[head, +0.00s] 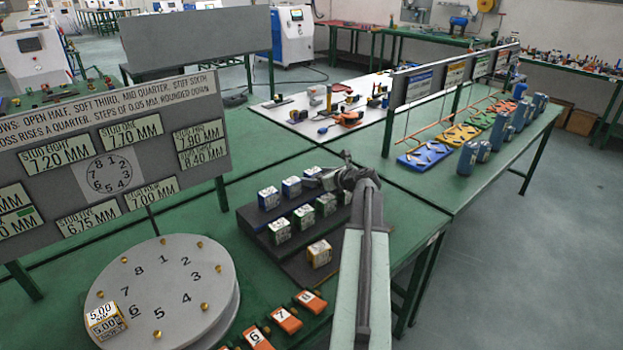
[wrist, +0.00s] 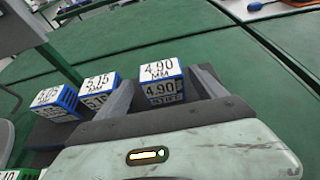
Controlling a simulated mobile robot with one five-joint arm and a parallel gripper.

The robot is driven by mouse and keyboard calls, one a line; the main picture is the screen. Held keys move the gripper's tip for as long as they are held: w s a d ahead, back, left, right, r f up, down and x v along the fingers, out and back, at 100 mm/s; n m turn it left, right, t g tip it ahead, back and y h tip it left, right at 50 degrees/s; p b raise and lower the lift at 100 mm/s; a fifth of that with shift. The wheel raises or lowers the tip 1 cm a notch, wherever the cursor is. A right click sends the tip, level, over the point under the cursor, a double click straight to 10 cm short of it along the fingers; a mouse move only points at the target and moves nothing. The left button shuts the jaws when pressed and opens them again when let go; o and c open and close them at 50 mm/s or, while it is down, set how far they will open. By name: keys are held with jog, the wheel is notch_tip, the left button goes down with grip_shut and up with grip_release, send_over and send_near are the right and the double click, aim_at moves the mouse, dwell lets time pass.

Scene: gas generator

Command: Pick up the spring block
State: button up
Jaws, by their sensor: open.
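Several small labelled blocks stand on a dark stepped rack (head: 290,262) in the head view; no label there plainly reads as spring. In the wrist view a white block with blue edges, marked 4.90 MM (wrist: 161,82), stands between the fingers of my gripper (wrist: 164,86). The fingers are open, one on each side of the block, and its lower part is hidden by my gripper. Blocks marked 5.15 (wrist: 99,88) and 5.05 (wrist: 55,102) stand to its left. In the head view my gripper (head: 335,180) is over the right end of the rack's back row.
A yellow-edged block (head: 319,252) stands alone at the rack's front. A round numbered plate (head: 160,295) with a 5.00 block (head: 104,320) is at left. Orange numbered tags (head: 286,320) lie in front. A sign board (head: 110,150) rises at left.

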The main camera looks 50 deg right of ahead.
aim_at(308, 174)
jog(key=x, duration=0.2)
jog(key=b+x, duration=0.1)
jog(key=x, duration=0.2)
jog(key=shift+w+d+r, duration=0.15)
jog(key=shift+d, duration=0.1)
grip_shut()
